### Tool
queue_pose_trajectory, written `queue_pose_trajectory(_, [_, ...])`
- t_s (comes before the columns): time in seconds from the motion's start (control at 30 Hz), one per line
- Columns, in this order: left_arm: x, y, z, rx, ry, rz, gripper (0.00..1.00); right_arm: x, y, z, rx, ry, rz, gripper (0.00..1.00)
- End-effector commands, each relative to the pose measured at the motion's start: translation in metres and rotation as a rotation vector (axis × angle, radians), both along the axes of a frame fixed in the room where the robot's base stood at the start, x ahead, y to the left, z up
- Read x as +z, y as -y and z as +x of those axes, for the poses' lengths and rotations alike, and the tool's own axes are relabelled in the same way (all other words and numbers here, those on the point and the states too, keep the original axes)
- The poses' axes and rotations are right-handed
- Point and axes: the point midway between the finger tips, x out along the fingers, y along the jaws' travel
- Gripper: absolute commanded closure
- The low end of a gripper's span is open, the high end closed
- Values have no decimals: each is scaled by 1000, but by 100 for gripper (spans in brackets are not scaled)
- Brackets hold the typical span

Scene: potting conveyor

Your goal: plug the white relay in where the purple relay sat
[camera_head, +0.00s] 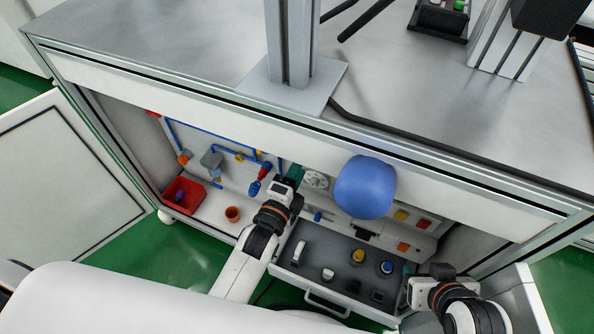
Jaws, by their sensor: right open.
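My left gripper (295,174) reaches into the cabinet near the back panel; its teal fingertips are small, and I cannot tell whether they hold anything. My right gripper (407,269) is open at the right edge of the pulled-out drawer (317,236). Pale pieces stand in the drawer at left, one upright (298,251) and one lower (328,274); either may be the white relay. A small purple-blue piece (180,196), possibly the purple relay, lies in a red bin (184,205). The socket is not clearly identifiable.
A large blue rounded object (365,187) hides part of the cabinet's back. The drawer also holds a yellow-topped piece (358,256), a blue-topped piece (387,267) and dark pieces. The worktop (200,50) overhangs the cabinet.

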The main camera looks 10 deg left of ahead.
Motion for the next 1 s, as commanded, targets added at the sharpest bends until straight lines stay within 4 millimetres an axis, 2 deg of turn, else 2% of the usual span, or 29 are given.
queue_pose_trajectory(0.17, [0,0,-2,0,-1,0,55,0,0,0,0,-2,0,55])
queue_pose_trajectory(0.27, [0,-2,-11,0,-2,0,55,-1,3,-6,-4,-39,-10,55])
queue_pose_trajectory(0.53, [1,-13,-65,1,-6,0,55,-12,17,-50,-23,-274,-58,55])
queue_pose_trajectory(0.6, [0,-15,-79,1,-5,1,55,-12,18,-55,-25,-299,-62,55])
queue_pose_trajectory(0.8, [0,-21,-108,1,-3,0,55,-10,19,-60,-27,-324,-67,55])
queue_pose_trajectory(1.0, [0,-23,-118,0,0,0,55,-9,19,-60,-27,-323,-67,55])
